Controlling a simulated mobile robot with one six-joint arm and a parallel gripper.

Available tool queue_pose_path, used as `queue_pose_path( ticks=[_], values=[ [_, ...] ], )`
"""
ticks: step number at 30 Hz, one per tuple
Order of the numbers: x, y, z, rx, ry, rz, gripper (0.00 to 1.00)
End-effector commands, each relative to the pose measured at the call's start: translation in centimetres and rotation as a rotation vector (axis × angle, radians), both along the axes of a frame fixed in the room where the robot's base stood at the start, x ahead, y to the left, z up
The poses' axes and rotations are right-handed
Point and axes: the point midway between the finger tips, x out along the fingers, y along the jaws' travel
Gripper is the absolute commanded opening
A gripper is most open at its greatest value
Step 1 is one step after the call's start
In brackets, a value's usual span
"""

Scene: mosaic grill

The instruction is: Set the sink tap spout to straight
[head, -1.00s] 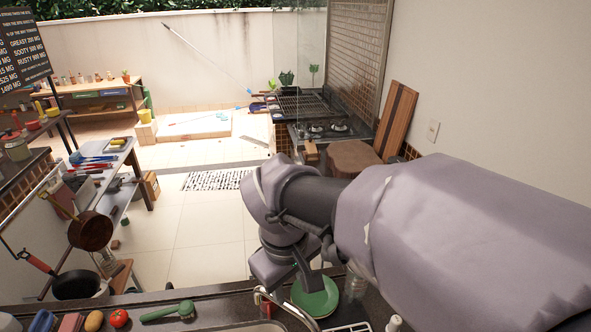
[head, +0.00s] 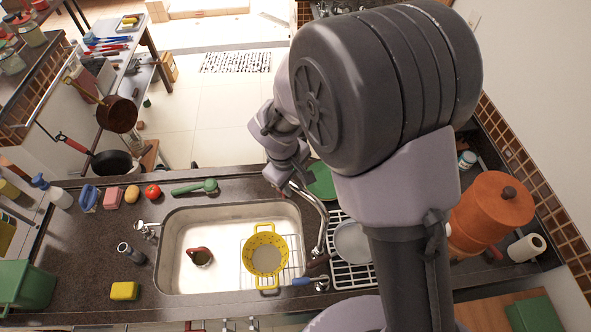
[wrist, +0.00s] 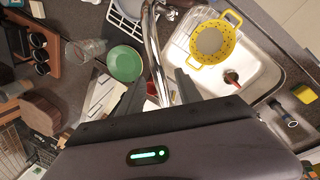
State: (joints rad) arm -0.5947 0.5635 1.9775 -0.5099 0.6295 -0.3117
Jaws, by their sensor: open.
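The chrome tap spout (head: 321,236) rises by the sink's right side and runs toward the back edge, along the basin's right rim. The sink basin (head: 184,247) is steel, set in a dark counter. My gripper (head: 284,186) is at the spout's far end in the head view. In the wrist view my gripper (wrist: 158,88) is open, and the spout (wrist: 153,48) passes between its two fingers. Contact with the fingers cannot be told. The spout's tip is partly hidden by my gripper in the head view.
A yellow colander (head: 279,243) sits in the basin. A dish rack (head: 352,274) with a plate and a green plate (head: 322,180) are right of the spout. A tomato (head: 153,191), green brush (head: 195,187) and yellow sponge (head: 124,291) lie on the counter.

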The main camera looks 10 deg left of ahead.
Motion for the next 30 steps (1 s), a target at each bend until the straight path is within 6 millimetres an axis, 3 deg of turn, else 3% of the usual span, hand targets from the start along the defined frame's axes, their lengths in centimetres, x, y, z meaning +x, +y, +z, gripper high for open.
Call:
queue_pose_path(
  ticks=[11, 18, 30],
  values=[
    [0.18, -0.10, -1.07, 0.001, 0.000, 0.000, 0.41],
    [0.18, -0.11, -1.05, 0.001, 0.000, 0.000, 0.00],
    [0.18, -0.10, -1.03, 0.001, 0.000, 0.000, 0.00]
  ],
)
